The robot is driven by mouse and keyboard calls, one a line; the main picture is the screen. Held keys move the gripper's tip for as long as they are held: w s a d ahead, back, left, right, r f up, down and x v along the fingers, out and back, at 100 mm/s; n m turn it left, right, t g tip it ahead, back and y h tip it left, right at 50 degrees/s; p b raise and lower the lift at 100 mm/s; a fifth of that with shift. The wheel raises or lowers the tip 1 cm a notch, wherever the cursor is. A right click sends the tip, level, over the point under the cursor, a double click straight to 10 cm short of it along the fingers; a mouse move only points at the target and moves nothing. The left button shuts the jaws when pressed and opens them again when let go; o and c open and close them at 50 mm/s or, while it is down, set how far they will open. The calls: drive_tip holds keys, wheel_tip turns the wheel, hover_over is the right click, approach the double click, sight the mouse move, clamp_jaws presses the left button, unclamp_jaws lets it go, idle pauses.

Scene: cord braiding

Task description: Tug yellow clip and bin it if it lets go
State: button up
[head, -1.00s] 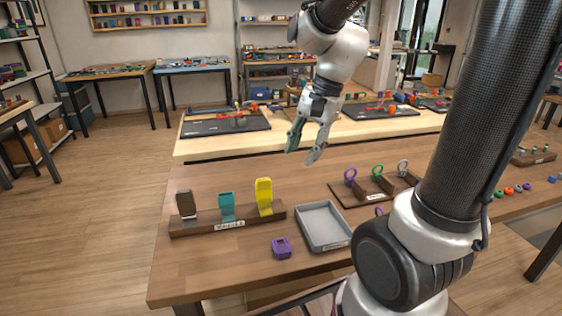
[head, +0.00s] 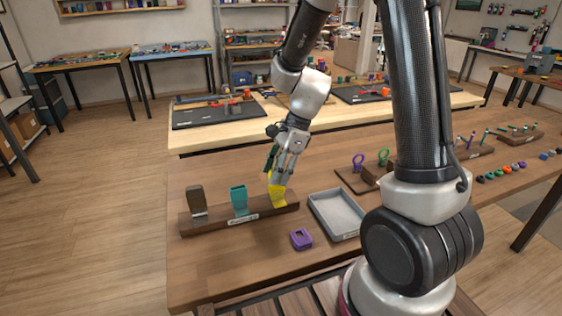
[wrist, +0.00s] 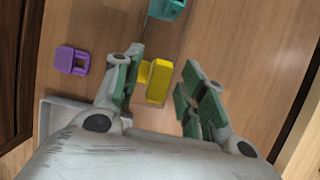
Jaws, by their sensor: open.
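In the wrist view the yellow clip (wrist: 159,82) shows between my two open fingers (wrist: 158,92), closer to the left finger. I cannot tell whether that finger touches it. The teal clip (wrist: 166,8) is at the top edge there.
A dark holder with purple and green rings (head: 384,157) is behind the tray. Small coloured parts lie far right.

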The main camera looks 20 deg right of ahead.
drive_tip(key=shift+f, duration=0.1)
drive_tip(key=c, duration=0.9)
clamp_jaws()
drive_tip(key=shift+f, duration=0.1)
drive_tip(key=o, duration=0.9)
unclamp_jaws()
drive_tip(key=shift+o, duration=0.2)
drive_tip(key=shift+o, duration=1.4)
